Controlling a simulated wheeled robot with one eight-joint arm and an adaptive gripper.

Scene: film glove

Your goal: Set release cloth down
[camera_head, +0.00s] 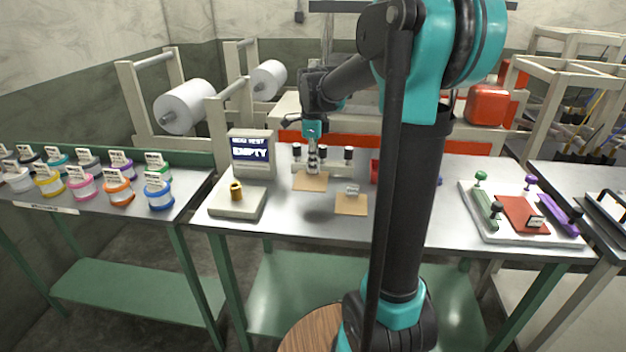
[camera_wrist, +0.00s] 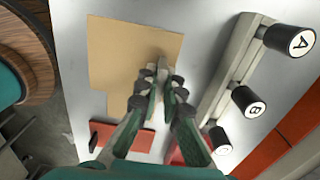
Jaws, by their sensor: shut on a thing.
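My gripper (camera_head: 312,172) points down over the steel bench, left of my arm. In the wrist view its fingertips (camera_wrist: 158,72) are closed at the edge of a tan square sheet (camera_wrist: 125,45), which looks like the release cloth. The sheet also shows under the gripper in the head view (camera_head: 308,184). It looks flat and close to the bench; I cannot tell whether it touches. A second tan square (camera_head: 350,208) with a small white tag lies to its front right. The fingers hide the grip itself.
Knobs A (camera_wrist: 300,42), B (camera_wrist: 255,108) and C (camera_wrist: 222,149) stand on a rail just behind the sheet. A tray with a red pad (camera_head: 520,212) is at the right. The front bench edge is clear.

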